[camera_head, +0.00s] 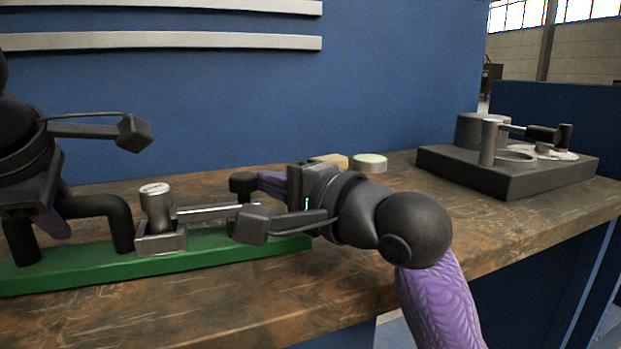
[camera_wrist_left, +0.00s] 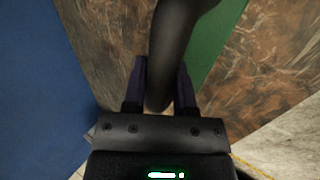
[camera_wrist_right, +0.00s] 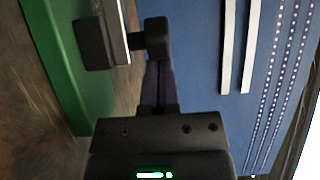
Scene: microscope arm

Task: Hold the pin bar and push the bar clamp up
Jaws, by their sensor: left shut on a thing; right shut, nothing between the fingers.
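A black curved bar (camera_head: 98,207) rises from a green base (camera_head: 190,258) at the left of the bench. My left gripper (camera_head: 62,215) is shut on this bar, which runs between its fingers in the left wrist view (camera_wrist_left: 160,60). Right of it a silver cylinder (camera_head: 156,205) stands on a small metal block, with a silver rod (camera_head: 215,210) reaching right. My right gripper (camera_head: 262,181) is shut and empty, its tips at a black block (camera_head: 243,183); the right wrist view shows this block (camera_wrist_right: 156,37) just ahead of the tips. Contact is unclear. I cannot tell which part is the clamp.
A pale round-topped disc (camera_head: 369,162) lies behind my right arm. A dark base with metal parts (camera_head: 500,175) stands at the right of the bench. A blue wall (camera_head: 400,80) closes off the back. The brown bench front (camera_head: 360,270) is clear.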

